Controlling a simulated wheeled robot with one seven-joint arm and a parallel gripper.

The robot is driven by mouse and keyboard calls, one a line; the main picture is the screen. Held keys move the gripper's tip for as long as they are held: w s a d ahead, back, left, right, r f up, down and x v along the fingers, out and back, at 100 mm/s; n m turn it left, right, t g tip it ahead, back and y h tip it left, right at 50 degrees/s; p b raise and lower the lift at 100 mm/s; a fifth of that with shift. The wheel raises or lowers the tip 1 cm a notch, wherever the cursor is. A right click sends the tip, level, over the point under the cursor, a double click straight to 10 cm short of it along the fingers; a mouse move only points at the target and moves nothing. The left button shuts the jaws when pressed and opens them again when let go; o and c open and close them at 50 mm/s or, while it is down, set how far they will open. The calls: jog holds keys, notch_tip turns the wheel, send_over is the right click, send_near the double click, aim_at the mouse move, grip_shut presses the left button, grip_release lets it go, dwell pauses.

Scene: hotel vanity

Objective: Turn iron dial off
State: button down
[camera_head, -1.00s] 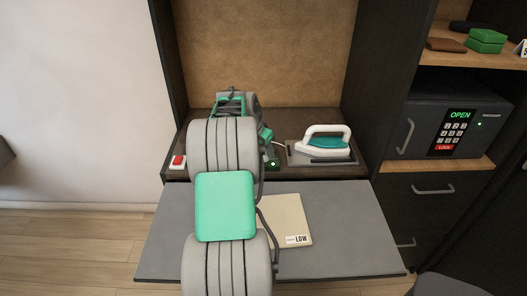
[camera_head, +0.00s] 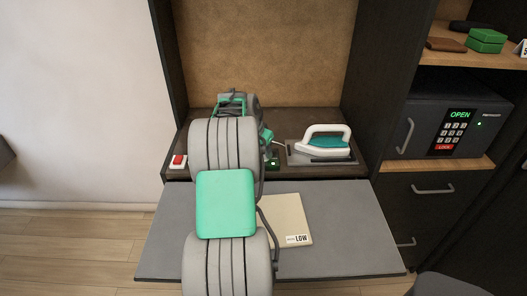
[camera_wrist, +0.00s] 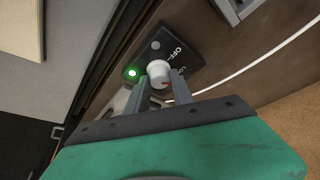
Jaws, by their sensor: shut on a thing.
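The iron dial (camera_wrist: 158,70) is a small light knob with a reddish mark, on a dark plate (camera_wrist: 178,48) lettered "OFF" in the wrist view. A green light (camera_wrist: 132,73) glows beside it; this light also shows in the head view (camera_head: 272,162). My gripper (camera_wrist: 160,84) is shut on the dial, with one finger on each side. In the head view my arm hides the dial and the fingertips. The white and teal iron (camera_head: 325,143) rests on its grey stand to the right of the dial plate.
A red switch (camera_head: 178,161) sits at the shelf's left end. A grey pull-out board (camera_head: 345,225) below holds a pale pad with a card marked "LOW" (camera_head: 298,239). A safe (camera_head: 450,127) showing "OPEN" stands right. Dark side walls bound the niche.

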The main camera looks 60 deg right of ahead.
jog(key=shift+n, duration=0.3)
jog(key=shift+s+f+n+t+b, duration=0.1)
jog(key=shift+n+t+b, duration=0.3)
jog(key=shift+n+b, duration=0.4)
jog(key=n+t+b, duration=0.1)
jog(key=n, duration=0.2)
jog(key=shift+s+n, duration=0.1)
jog(key=shift+n, duration=0.2)
jog(key=n+t, duration=0.1)
jog(key=n, duration=0.2)
jog(key=n+t+y, duration=0.1)
jog(key=n, duration=0.2)
jog(key=shift+s+d, duration=0.1)
jog(key=shift+t, duration=0.3)
jog(key=c, duration=1.1)
grip_release()
jog(key=shift+y, duration=0.3)
